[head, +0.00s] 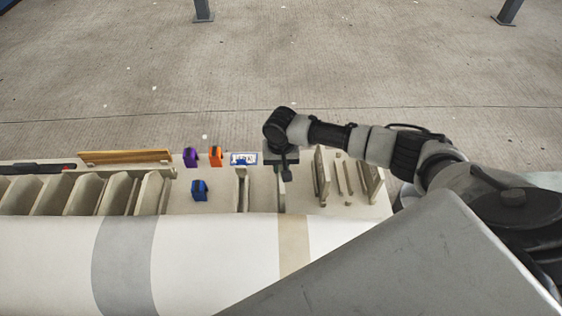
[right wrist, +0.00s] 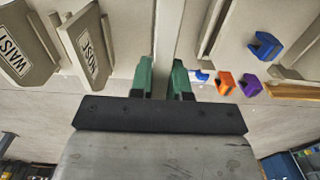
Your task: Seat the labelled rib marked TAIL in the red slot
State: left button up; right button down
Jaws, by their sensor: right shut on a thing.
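My right gripper (head: 287,172) is over the bench at the right of centre, pointing down. In the right wrist view its green-tipped fingers (right wrist: 167,80) are shut on a thin pale rib (right wrist: 168,38). The held rib also shows below the gripper in the head view (head: 281,194). Its label is hidden, so I cannot tell whether it reads TAIL. Two labelled ribs, NOSE (right wrist: 88,45) and WAIST (right wrist: 22,50), stand to the left in the right wrist view. I cannot make out a red slot in either view. My left gripper is not in view.
Purple (head: 190,157), orange (head: 215,156) and blue (head: 199,190) clamp-like pieces stand left of the gripper, near a blue-edged card (head: 243,159). Several pale ribs (head: 110,190) stand at the left. A wooden strip (head: 125,157) lies at the back edge.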

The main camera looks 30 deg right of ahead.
jog(key=shift+f+b, duration=1.15)
jog(key=shift+f, duration=1.6)
jog(key=shift+p, duration=0.5)
jog(key=shift+p, duration=0.45)
jog(key=shift+p, duration=0.3)
jog(key=shift+f+b, duration=1.6)
jog(key=shift+f, duration=1)
jog(key=c, duration=1)
grip_release()
jog(key=shift+r, duration=0.1)
